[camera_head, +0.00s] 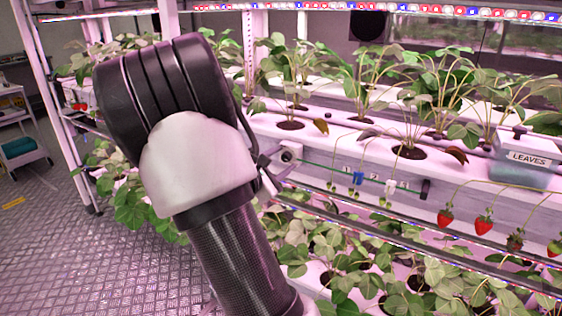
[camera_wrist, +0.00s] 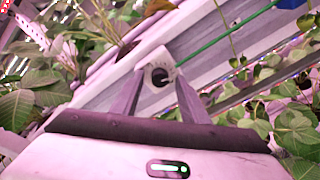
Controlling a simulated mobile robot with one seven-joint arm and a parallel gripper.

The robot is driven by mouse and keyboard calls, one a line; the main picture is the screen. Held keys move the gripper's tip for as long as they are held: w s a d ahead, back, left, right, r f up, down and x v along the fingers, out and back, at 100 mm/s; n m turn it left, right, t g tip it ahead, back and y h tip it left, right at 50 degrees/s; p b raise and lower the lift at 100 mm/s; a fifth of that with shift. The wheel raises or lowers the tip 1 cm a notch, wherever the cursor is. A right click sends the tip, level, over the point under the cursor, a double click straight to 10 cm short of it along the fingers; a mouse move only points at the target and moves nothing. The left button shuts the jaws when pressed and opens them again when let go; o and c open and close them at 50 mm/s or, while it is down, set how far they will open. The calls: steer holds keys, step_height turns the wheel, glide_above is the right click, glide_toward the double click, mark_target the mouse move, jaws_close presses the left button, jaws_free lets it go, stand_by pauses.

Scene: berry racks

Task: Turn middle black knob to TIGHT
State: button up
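A round black knob (camera_wrist: 160,76) sits on a pale mount, with a green line running from it to the upper right in the wrist view. In the head view the knob (camera_head: 288,157) shows at the left end of the green line, just right of my wrist. My gripper (camera_wrist: 160,84) is open, with its two dark fingers apart on either side of the knob. I cannot tell whether the fingers touch it. In the head view my arm hides most of the gripper. No TIGHT marking can be read. Only one such knob shows clearly.
The green line holds a blue clip (camera_head: 358,178) and a white clip (camera_head: 390,187), and ends near a dark cylinder (camera_head: 426,189). Strawberries (camera_head: 484,225) hang at the right. A LEAVES box (camera_head: 524,160) stands on the rack. Leafy plants crowd above and below; the aisle floor (camera_head: 60,255) is clear.

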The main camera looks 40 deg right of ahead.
steer(key=p+v, duration=0.3)
steer(key=v, duration=1.4)
steer(key=shift+s, duration=0.15)
steer(key=shift+a, duration=0.1)
steer(key=s+m+g+y, duration=0.6)
steer(key=s+m, duration=0.3)
steer(key=s, duration=0.5)
steer(key=s+a+r+m+t+y, duration=0.2)
steer(key=a+r+m+t+y, duration=0.15)
steer(key=a, duration=0.45)
steer(key=s+a+r+m+t+y, duration=0.2)
steer(key=a+y, duration=0.3)
steer(key=a, duration=0.3)
step_height(320, 180, up, 22)
steer(key=p, duration=2.2)
steer(key=shift+w+n+g+y, duration=0.15)
steer(key=shift+n+g+y, duration=0.1)
